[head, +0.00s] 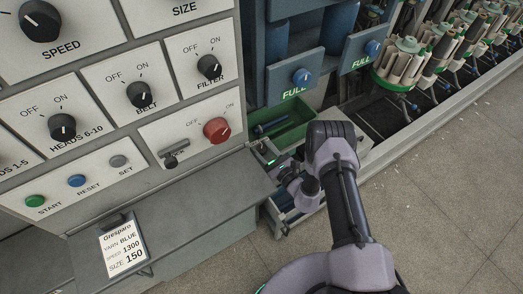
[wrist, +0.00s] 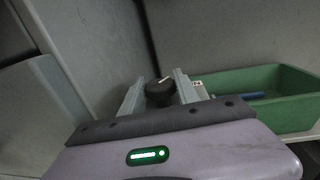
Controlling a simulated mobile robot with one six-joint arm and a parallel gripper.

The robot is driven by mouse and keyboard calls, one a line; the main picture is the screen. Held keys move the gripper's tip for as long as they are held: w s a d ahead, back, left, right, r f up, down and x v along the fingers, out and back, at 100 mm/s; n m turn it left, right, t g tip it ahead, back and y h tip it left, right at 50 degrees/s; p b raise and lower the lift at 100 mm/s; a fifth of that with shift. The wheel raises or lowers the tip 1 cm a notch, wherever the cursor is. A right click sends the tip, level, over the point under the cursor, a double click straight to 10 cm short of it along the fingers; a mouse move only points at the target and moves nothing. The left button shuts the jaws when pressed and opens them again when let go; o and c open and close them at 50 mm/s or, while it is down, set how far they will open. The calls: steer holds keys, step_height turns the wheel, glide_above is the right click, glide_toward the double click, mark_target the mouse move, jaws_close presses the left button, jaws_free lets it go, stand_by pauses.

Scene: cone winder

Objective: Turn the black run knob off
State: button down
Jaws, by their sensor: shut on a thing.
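A black knob (wrist: 160,96) with a white pointer mark sits between the two grey fingers of my gripper (wrist: 159,78) in the wrist view. My gripper is shut on it. The pointer leans a little to the upper right. No label beside this knob is readable, so I cannot tell its setting. In the head view my gripper (head: 276,171) is low beside the grey machine, right of the control panel. The knob in its fingers is hidden there.
A green bin (wrist: 290,86) with a blue item is close on the right in the wrist view. The panel carries a red knob (head: 216,130) and black SPEED (head: 40,21), BELT (head: 141,94), FILTER (head: 209,66) and HEADS 6-10 (head: 62,127) knobs. Open floor (head: 450,200) lies at right.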

steer(key=n+g+y+b, duration=0.1)
steer(key=g+b, duration=0.1)
steer(key=n+g+y+b, duration=0.1)
steer(key=n+y+b, duration=0.1)
steer(key=n+g+y+b, duration=0.1)
steer(key=g+b, duration=0.1)
steer(key=shift+f+n+g, duration=0.3)
steer(key=shift+f, duration=0.05)
steer(key=n+g+y+b, duration=0.1)
steer(key=n+g+b, duration=0.1)
steer(key=g+b, duration=0.1)
steer(key=shift+r+y+b, duration=0.1)
steer(key=shift+y+b, duration=0.3)
steer(key=shift+b, duration=0.1)
steer(key=shift+r+n+g+b, duration=0.1)
steer(key=shift+n+g+b, duration=0.4)
steer(key=shift+g, duration=0.1)
steer(key=shift+r+g, duration=0.15)
steer(key=shift+g, duration=0.15)
steer(key=c, duration=0.9)
jaws_free()
